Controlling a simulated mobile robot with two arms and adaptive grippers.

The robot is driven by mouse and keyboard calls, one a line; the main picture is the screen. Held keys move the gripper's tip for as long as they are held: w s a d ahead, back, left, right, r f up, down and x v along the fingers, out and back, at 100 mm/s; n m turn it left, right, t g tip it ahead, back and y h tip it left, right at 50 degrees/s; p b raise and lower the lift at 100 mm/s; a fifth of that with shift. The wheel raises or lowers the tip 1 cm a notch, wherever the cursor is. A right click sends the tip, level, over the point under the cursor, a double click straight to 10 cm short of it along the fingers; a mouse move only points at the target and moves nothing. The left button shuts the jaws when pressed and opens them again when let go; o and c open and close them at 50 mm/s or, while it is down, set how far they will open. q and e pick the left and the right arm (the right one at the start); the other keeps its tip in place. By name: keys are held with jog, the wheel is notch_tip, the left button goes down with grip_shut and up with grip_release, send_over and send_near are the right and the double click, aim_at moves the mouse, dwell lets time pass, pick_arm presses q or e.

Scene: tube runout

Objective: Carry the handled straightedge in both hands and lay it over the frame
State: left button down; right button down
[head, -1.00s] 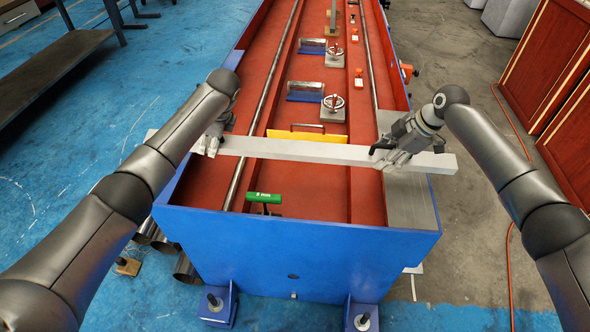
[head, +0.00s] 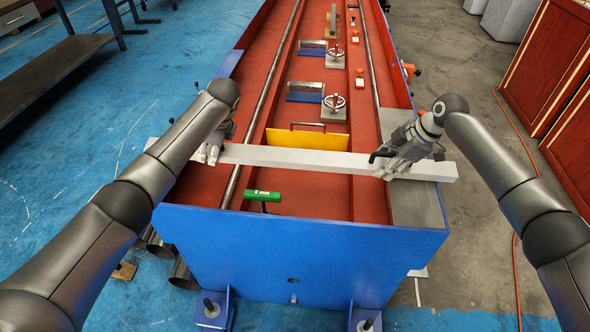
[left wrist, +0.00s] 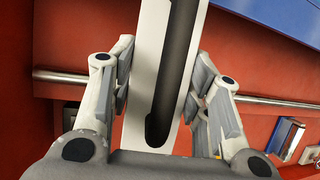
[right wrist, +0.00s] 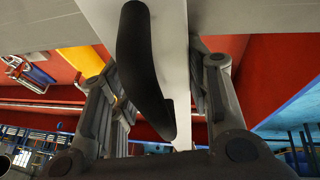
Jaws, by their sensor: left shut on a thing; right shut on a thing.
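The handled straightedge, a long light-grey bar (head: 300,157), spans the frame from side to side in the head view. The frame is a long trough with blue walls (head: 300,250) and a red inside. My left gripper (head: 210,153) is shut on the straightedge near its left end; the left wrist view shows a dark handle (left wrist: 175,75) on the bar between the fingers. My right gripper (head: 384,166) is shut on it near its right end, around a black curved handle (right wrist: 145,70). I cannot tell whether the bar touches the frame.
A yellow plate (head: 300,139) stands inside the frame just beyond the bar. A green-handled tool (head: 263,196) is on the near side. Handwheels (head: 334,102) and blue-edged blocks (head: 305,92) lie further back. A dark bench (head: 50,75) is at left, red cabinets (head: 545,70) at right.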

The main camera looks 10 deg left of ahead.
pick_arm(q)
jog(key=shift+s+a+f+b, duration=0.15)
jog(key=shift+f+b, duration=0.25)
pick_arm(e)
jog(key=shift+s+f, duration=0.2)
jog(key=shift+f, duration=0.35)
pick_arm(q)
jog(key=c, duration=1)
grip_release()
jog(key=shift+r, duration=0.1)
pick_arm(e)
jog(key=c, duration=1)
grip_release()
jog(key=shift+s+d, duration=0.1)
pick_arm(q)
jog(key=shift+o, duration=1.1)
pick_arm(e)
jog(key=shift+o, duration=1.1)
jog(key=shift+f, duration=0.1)
pick_arm(q)
jog(key=shift+f, duration=0.2)
pick_arm(e)
jog(key=shift+w, duration=0.2)
pick_arm(q)
jog(key=shift+r, duration=0.1)
